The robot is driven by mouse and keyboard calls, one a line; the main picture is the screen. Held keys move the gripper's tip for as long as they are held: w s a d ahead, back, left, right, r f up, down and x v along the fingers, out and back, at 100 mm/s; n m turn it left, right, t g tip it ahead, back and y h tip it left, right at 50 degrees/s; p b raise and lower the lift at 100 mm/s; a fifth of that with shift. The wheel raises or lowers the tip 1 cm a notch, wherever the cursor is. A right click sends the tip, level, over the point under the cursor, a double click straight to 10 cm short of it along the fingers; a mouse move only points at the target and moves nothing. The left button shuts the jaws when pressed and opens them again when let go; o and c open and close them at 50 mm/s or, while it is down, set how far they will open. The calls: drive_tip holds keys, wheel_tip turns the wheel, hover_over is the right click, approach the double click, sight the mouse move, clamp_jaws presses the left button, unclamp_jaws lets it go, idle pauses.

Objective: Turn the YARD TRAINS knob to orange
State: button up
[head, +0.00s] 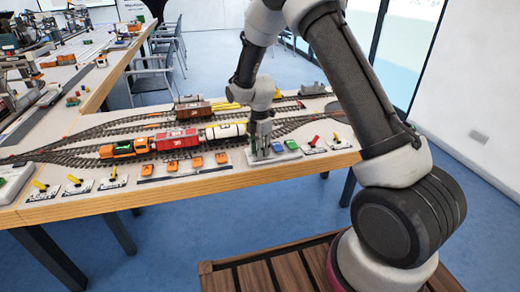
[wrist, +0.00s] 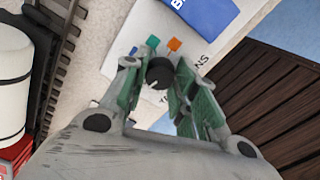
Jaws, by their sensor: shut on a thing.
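The YARD TRAINS knob (wrist: 158,73) is a small dark round knob on a white panel (wrist: 118,62) in the wrist view. My gripper (wrist: 160,80) is shut on the knob, one finger on each side. In the head view my gripper (head: 262,145) reaches down to the panel at the table's front edge and hides the knob.
Red and yellow levers (head: 314,142) stand to the right, and orange switches (head: 196,162) to the left. An orange locomotive (head: 124,148), a red wagon (head: 177,140) and a white tank wagon (head: 226,131) stand on the tracks behind.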

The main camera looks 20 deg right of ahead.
drive_tip(key=m, duration=1.1)
drive_tip(key=shift+m, duration=0.3)
drive_tip(key=m, duration=0.4)
drive_tip(key=shift+m, duration=0.3)
drive_tip(key=m, duration=0.3)
drive_tip(key=shift+m, duration=0.3)
drive_tip(key=m, duration=0.3)
drive_tip(key=shift+m, duration=0.3)
drive_tip(key=m, duration=0.4)
drive_tip(key=shift+m, duration=2.1)
